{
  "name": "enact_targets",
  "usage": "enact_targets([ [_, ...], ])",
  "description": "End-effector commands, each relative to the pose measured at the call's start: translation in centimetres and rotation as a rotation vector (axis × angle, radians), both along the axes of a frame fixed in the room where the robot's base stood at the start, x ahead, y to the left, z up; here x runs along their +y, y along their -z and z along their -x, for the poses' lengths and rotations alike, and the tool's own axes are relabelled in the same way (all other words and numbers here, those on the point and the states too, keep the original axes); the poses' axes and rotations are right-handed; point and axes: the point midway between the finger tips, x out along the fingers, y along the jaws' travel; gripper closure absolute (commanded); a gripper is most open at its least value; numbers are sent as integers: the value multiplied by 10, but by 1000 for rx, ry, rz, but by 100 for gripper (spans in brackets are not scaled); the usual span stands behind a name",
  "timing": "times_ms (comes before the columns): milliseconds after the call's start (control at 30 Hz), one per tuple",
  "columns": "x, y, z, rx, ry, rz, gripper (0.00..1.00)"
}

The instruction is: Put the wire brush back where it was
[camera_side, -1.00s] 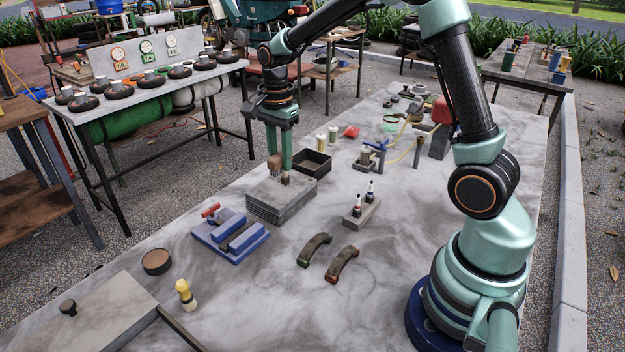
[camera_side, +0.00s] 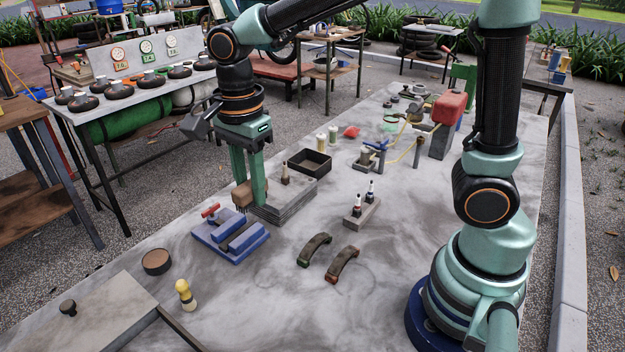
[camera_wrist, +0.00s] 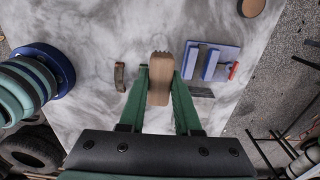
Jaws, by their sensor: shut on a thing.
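The wire brush (camera_side: 241,194) has a brown wooden block, with bristles below. My gripper (camera_side: 249,190) is shut on it, one green finger on each side. In the wrist view the brush (camera_wrist: 160,72) lies between the two fingers (camera_wrist: 160,95) and sticks out past their tips. It is at the left end of the grey slab stack (camera_side: 290,204), behind the blue vise (camera_side: 230,236). I cannot tell whether its bristles touch anything. The fingers hide part of the stack.
A small dark-topped bottle (camera_side: 285,173) is at the slab stack. A black tray (camera_side: 309,162) stands behind it. Two curved pieces (camera_side: 314,248) and a small block with two bottles (camera_side: 361,211) lie to the right.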

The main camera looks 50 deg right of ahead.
Motion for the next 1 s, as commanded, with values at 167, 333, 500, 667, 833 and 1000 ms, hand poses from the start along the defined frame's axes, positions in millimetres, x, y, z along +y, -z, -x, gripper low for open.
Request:
enact_targets([
  [167,22,-7,23,0,-2,1,100],
  [333,25,13,28,7,2,3,100],
  [500,24,55,29,9,2,5,100],
  [667,24,94,28,9,2,4,100],
  [833,24,132,28,7,1,4,100],
  [1000,24,151,27,3,1,2,100],
])
